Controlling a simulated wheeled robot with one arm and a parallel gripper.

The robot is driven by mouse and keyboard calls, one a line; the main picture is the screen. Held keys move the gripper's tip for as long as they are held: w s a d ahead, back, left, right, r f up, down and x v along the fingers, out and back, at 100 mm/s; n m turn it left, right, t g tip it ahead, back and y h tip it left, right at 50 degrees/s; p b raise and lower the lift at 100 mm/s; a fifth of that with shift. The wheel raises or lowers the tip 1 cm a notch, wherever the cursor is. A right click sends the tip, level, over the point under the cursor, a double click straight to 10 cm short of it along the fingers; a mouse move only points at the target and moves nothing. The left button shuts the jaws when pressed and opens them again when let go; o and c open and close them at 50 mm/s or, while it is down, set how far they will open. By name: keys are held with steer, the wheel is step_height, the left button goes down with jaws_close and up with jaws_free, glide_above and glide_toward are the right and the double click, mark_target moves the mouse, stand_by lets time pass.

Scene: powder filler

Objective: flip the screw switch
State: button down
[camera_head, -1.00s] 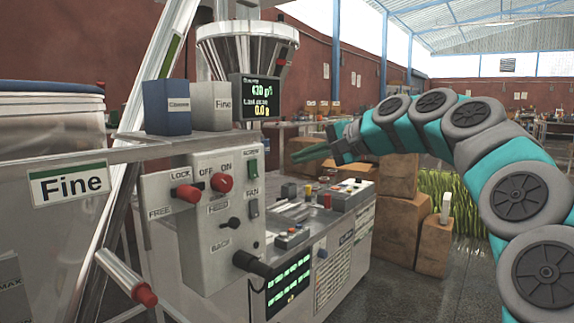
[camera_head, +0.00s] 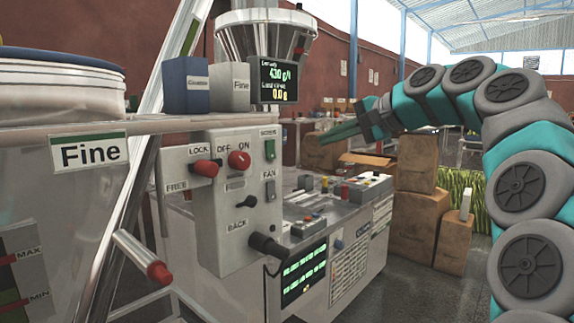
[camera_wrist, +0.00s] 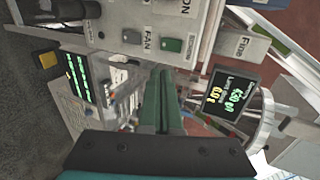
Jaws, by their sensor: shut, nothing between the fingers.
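The screw switch (camera_head: 270,150) is a small green rocker below the top label on the side of the grey control box (camera_head: 225,238). It also shows in the wrist view (camera_wrist: 171,44), beside its label. The darker fan switch (camera_head: 270,190) is below it in the head view. My gripper (camera_head: 324,139) is shut and empty, with slim green fingers. It is to the right of the box, apart from the switch. In the wrist view the shut fingers (camera_wrist: 160,84) point toward the panel area, and the switch shows just beyond their tips in the picture.
Red knobs (camera_head: 238,160) and a black handle (camera_head: 266,245) stick out from the control box. A lit display (camera_head: 278,81) and a metal hopper (camera_head: 265,34) stand above it. A lower machine panel (camera_head: 368,188) is below my gripper. Cardboard boxes (camera_head: 415,222) stand behind.

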mark_target(273, 155)
steer(key=shift+s+a+f, duration=0.1)
steer(key=shift+a+f, duration=0.05)
steer(key=shift+f, duration=0.05)
stand_by(0.4)
steer(key=x, duration=1.3)
steer(key=shift+r+b, duration=0.3)
steer(key=shift+b, duration=0.05)
steer(key=shift+w+a, duration=0.4)
steer(key=shift+a, duration=0.05)
steer(key=shift+f, duration=0.1)
steer(key=shift+w+a+b, duration=0.1)
steer(key=shift+b, duration=0.2)
